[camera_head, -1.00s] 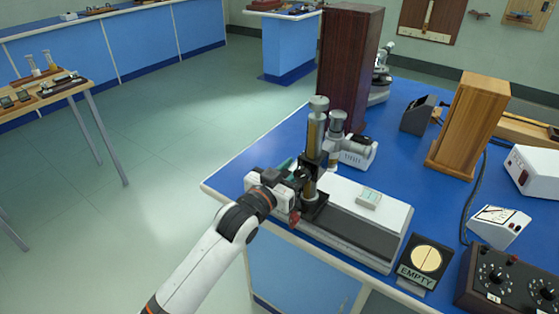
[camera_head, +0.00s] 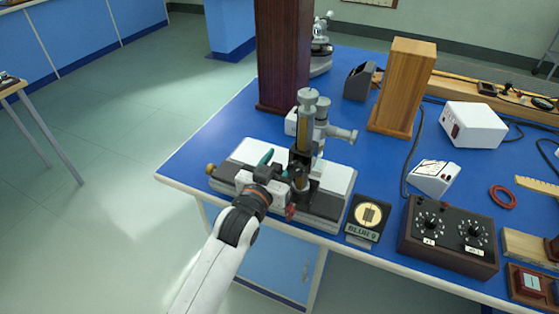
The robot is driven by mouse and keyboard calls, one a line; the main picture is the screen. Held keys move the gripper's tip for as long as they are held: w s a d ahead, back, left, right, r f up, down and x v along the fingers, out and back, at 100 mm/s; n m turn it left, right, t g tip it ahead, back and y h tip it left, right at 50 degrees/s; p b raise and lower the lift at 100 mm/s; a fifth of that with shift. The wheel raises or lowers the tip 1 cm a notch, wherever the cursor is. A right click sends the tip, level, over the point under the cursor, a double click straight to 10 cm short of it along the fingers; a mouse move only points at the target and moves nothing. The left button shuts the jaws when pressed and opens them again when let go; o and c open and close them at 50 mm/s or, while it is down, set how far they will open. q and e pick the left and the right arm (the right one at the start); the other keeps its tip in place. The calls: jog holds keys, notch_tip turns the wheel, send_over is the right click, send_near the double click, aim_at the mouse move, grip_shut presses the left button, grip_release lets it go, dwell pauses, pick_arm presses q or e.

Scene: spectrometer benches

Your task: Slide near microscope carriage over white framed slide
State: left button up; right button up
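The near microscope (camera_head: 305,130), with a brass and grey upright tube, stands on a dark carriage toward the right part of its white-topped base (camera_head: 340,182). My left gripper (camera_head: 284,184) is at the left side of the carriage, low down, at or against it. Its fingertips are hidden by its own body and the carriage, so I cannot tell if they grip. The white framed slide is not visible; the microscope covers the middle of the base. A small sign (camera_head: 368,216) before the base shows a yellow disc with dark lines and reads something like "BLUR". My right gripper is not in view.
A dark wooden cabinet (camera_head: 284,60) and a lighter wooden block (camera_head: 402,88) stand behind on the blue bench (camera_head: 225,125). A dark dial box (camera_head: 448,236) and a white meter (camera_head: 434,177) are to the right. Another microscope (camera_head: 321,50) stands at the back.

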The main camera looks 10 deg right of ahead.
pick_arm(q)
jog(key=shift+s+a, duration=0.3)
jog(key=shift+s, duration=0.1)
jog(key=v, duration=1.1)
